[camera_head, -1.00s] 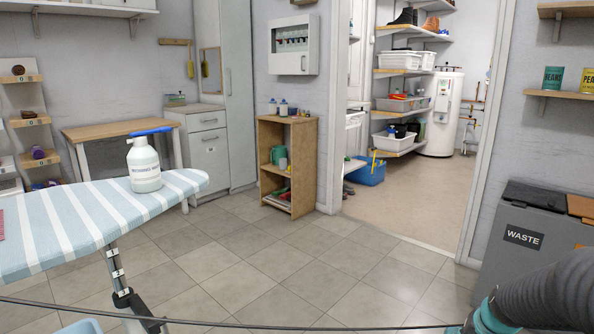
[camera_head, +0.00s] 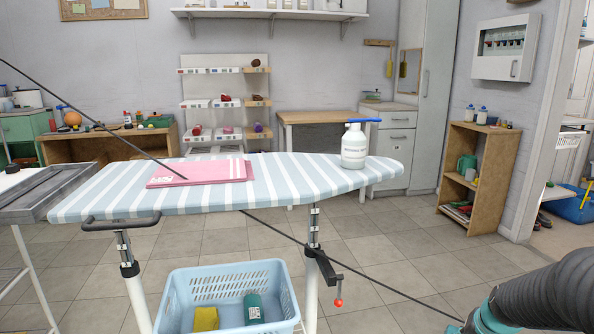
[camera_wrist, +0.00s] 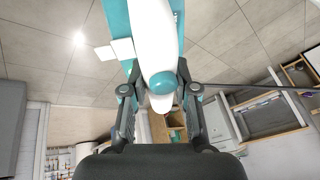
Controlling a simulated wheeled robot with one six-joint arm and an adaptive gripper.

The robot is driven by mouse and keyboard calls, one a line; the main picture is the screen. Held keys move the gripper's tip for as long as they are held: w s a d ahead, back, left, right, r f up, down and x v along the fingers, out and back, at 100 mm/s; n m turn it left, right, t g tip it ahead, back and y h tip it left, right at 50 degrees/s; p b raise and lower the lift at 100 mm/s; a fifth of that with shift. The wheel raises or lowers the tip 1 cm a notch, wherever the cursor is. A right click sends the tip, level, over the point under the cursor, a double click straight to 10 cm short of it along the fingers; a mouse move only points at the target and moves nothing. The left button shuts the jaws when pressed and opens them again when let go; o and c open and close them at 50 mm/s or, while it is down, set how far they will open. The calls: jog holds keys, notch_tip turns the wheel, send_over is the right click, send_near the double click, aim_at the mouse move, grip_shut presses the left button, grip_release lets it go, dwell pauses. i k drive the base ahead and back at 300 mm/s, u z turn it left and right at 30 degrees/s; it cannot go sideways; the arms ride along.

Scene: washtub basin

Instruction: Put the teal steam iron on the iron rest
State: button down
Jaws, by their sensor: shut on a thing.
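The teal and white steam iron (camera_wrist: 155,40) is in the wrist view, running up from between the fingers of my gripper (camera_wrist: 160,95). My gripper is shut on it, with one dark finger on each side; the fingers hide part of it. The iron is held up, with floor tiles behind it. I cannot pick out an iron rest in either view.
A striped ironing board (camera_head: 290,190) stands ahead, bearing a folded pink cloth (camera_head: 190,174) and a white bottle with a blue top (camera_head: 354,147). A blue basket (camera_head: 277,302) is below it. A dark cable (camera_head: 350,266) crosses the view.

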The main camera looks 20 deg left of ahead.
aim_at(46, 186)
jog(key=u, duration=2.25)
